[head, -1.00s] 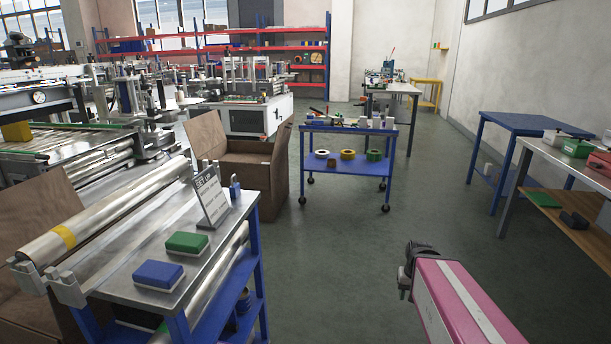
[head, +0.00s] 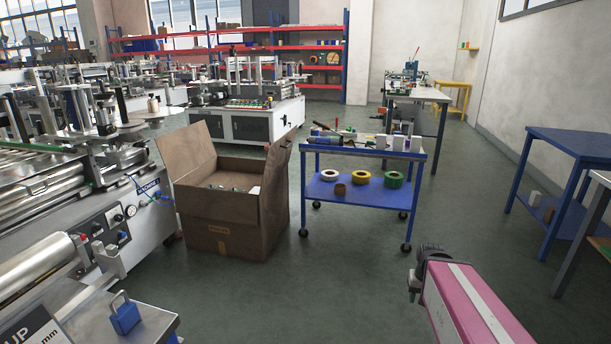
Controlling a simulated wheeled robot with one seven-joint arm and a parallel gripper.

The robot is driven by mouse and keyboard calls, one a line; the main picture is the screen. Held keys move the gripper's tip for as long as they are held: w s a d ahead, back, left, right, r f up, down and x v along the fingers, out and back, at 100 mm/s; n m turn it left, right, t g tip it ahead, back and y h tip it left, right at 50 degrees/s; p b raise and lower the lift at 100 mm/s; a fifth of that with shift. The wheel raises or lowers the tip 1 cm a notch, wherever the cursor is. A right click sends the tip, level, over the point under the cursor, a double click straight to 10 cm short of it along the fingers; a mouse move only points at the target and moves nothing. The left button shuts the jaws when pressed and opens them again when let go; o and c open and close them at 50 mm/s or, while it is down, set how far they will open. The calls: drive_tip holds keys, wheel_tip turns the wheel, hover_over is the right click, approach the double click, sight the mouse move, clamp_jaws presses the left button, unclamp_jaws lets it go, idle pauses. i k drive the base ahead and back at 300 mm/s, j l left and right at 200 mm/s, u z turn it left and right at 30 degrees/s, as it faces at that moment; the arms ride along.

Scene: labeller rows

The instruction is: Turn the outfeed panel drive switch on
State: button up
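My gripper (head: 413,284) is at the end of my pink arm, low and right of centre in the head view, over open floor. Its fingers are too small and turned to tell whether they are open or shut. No switch labelled as the outfeed panel drive can be made out. A machine panel (head: 112,226) with a gauge and a few small knobs is on the near machine at the left. The panel is well apart from my gripper, and its markings are too small to read.
An open cardboard box (head: 222,232) stands on the floor left of centre. A blue padlock (head: 124,314) sits on the near metal bench. A blue table (head: 570,142) stands right. The middle floor is clear.

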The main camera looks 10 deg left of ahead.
sight(80, 271)
drive_tip(key=i+u, duration=0.4)
drive_tip(key=i+l+u, duration=0.2)
drive_tip(key=i+u, duration=0.45)
drive_tip(key=u, duration=0.25)
drive_tip(key=i+u, duration=0.25)
drive_tip(key=u, duration=0.2)
drive_tip(key=i+l+u, duration=0.1)
drive_tip(key=u, duration=0.4)
drive_tip(key=i+l+u, duration=0.2)
drive_tip(key=u, duration=0.25)
drive_tip(key=i+l+u, duration=0.25)
drive_tip(key=i+j+z, duration=0.55)
drive_tip(key=j, duration=0.15)
